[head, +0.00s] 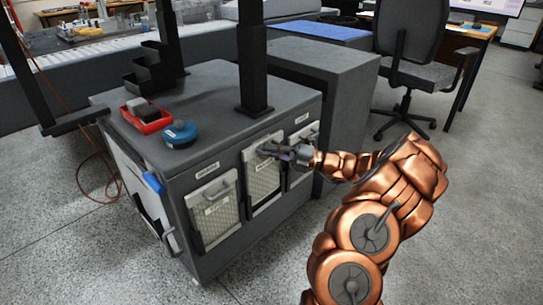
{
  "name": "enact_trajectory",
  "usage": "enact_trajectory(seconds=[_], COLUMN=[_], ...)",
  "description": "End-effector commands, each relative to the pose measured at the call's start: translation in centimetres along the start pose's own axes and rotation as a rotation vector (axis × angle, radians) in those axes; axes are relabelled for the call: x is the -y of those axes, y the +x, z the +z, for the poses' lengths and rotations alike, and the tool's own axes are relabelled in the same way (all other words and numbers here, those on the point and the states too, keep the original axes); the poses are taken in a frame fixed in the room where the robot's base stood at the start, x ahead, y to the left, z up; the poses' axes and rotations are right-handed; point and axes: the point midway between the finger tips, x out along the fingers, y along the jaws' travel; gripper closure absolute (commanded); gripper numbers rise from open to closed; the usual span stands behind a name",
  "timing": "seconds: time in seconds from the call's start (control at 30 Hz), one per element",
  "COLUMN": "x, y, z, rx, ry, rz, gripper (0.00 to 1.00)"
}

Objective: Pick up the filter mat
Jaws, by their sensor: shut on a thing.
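Pale mesh filter mats sit in the dark grey cabinet's front face. My gripper (270,149) is at the top of the middle filter mat (264,184) and is shut on it, seemingly at its upper edge or handle. The fingers partly hide that upper part. The middle mat looks upright and in its slot in the cabinet. Another filter mat (213,215) with a handle is to its left. A third (303,138) is to its right, partly hidden behind my gripper and wrist.
The grey cabinet (215,90) carries a red tray (150,124), a blue round object (180,134) and dark uprights on its top. A blue handle-like part (153,182) is on its left side. An office chair (410,60) stands behind at right. The floor in front is clear.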

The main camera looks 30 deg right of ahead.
Motion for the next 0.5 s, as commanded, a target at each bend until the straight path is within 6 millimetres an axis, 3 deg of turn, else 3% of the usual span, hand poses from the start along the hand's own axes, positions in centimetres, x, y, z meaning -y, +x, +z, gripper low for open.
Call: enact_trajectory(seconds=[0.03, 0.1, 0.33, 0.5], x=[-2.1, -3.8, -8.3, -8.5], y=[0.3, 0.6, 1.2, -2.4], z=[0.2, 0.3, 0.7, 0.9], rx=[0.0, 0.0, 0.0, 0.006], ry=[-0.003, -0.004, -0.004, -0.002], rz=[0.001, 0.002, 0.002, -0.001], gripper=[1.0, 1.0, 1.0, 1.0])
